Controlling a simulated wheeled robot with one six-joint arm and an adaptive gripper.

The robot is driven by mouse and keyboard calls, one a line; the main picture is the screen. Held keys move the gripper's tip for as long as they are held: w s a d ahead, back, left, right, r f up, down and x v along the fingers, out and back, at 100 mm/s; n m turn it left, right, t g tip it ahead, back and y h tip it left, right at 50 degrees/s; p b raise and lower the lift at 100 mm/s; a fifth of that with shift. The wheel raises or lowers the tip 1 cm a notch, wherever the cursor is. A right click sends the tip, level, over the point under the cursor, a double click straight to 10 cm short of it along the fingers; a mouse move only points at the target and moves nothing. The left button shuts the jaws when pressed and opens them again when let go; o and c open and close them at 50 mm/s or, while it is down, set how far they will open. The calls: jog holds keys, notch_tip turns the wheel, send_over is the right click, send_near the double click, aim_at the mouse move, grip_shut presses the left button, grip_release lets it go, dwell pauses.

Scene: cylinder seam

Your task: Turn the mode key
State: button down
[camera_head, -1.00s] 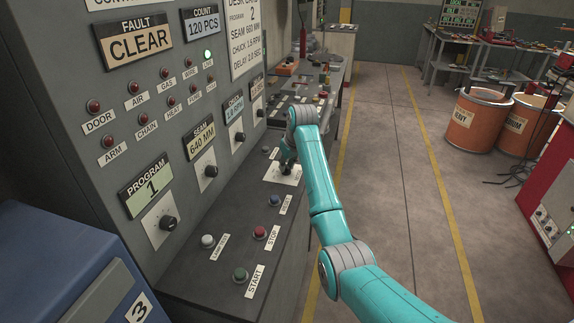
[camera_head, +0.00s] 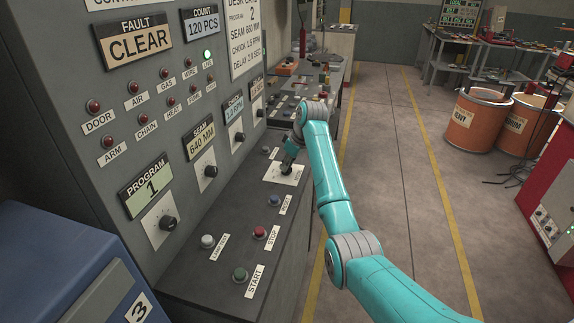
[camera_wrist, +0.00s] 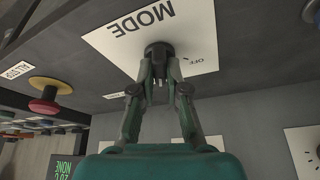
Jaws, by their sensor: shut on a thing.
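The mode key is a dark round knob (camera_wrist: 158,52) on a white plate marked MODE (camera_wrist: 205,30) in the wrist view. My gripper (camera_wrist: 159,72) is shut on the mode key, with one finger on each side of it. In the head view my gripper (camera_head: 288,166) reaches down to the white mode plate (camera_head: 287,180) on the desk panel. The key is mostly hidden by the fingers there. The word OFF shows on the plate beside the key; other position labels are hidden or unreadable.
The desk panel also holds a blue button (camera_head: 274,200), a red STOP button (camera_head: 260,232), a green START button (camera_head: 240,273) and a white button (camera_head: 208,240). A red and yellow stop button (camera_wrist: 46,95) stands near the key. The upright panel (camera_head: 160,130) carries several knobs and lamps.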

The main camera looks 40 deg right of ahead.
jog(key=n+y, duration=0.1)
jog(key=n, duration=0.2)
jog(key=shift+d+n+g, duration=0.1)
jog(key=shift+n+g, duration=0.3)
jog(key=n+y, duration=0.1)
jog(key=n, duration=0.2)
jog(key=shift+w+n+g, duration=0.1)
jog(key=shift+n+g, duration=0.2)
jog(key=shift+g, duration=0.1)
jog(key=n+g, duration=0.1)
jog(key=n, duration=0.1)
jog(key=n+g+y, duration=0.1)
jog(key=n, duration=0.2)
jog(key=shift+w+d, duration=0.1)
jog(key=shift+n, duration=0.5)
jog(key=c, duration=1.2)
grip_release()
